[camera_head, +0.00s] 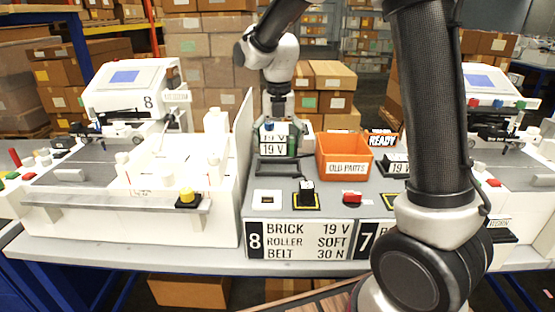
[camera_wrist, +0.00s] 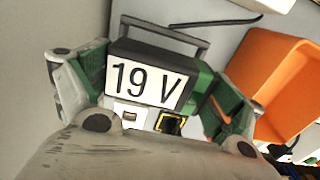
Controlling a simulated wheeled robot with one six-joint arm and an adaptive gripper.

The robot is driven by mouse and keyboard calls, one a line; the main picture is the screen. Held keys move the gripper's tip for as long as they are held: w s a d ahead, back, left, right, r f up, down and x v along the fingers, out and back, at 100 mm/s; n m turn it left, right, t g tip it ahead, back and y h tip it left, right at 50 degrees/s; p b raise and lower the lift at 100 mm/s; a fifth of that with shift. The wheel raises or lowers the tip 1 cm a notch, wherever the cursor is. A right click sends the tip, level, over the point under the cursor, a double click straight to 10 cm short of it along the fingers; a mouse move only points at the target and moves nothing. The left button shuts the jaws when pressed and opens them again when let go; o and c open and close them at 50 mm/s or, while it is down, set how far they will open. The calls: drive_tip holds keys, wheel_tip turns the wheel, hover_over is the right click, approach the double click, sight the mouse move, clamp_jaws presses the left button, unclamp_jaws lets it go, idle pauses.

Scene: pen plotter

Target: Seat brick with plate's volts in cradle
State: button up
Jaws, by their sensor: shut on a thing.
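My gripper (camera_head: 281,142) is shut on a dark brick with a white 19 V label (camera_head: 271,138). It holds the brick over the grey bench, left of the orange bin. In the wrist view the brick's 19 V label (camera_wrist: 146,84) faces the camera, between the green finger pads of my gripper (camera_wrist: 157,88). The plate (camera_head: 305,240) on the bench front reads 8, BRICK 19 V, ROLLER SOFT, BELT 30 N. A low dark frame (camera_head: 277,170), perhaps the cradle, sits below the brick. I cannot tell whether they touch.
The orange OLD PARTS bin (camera_head: 344,155) stands right of my gripper. Another 19 V brick (camera_head: 398,167) lies beyond it, partly hidden by my arm. A white panel (camera_head: 241,150) bounds the left. A black rocker (camera_head: 306,192) and red button (camera_head: 352,198) are in front.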

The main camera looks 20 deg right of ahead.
drive_tip(key=shift+f, duration=2.75)
drive_tip(key=o, duration=0.9)
drive_tip(key=shift+f, duration=0.1)
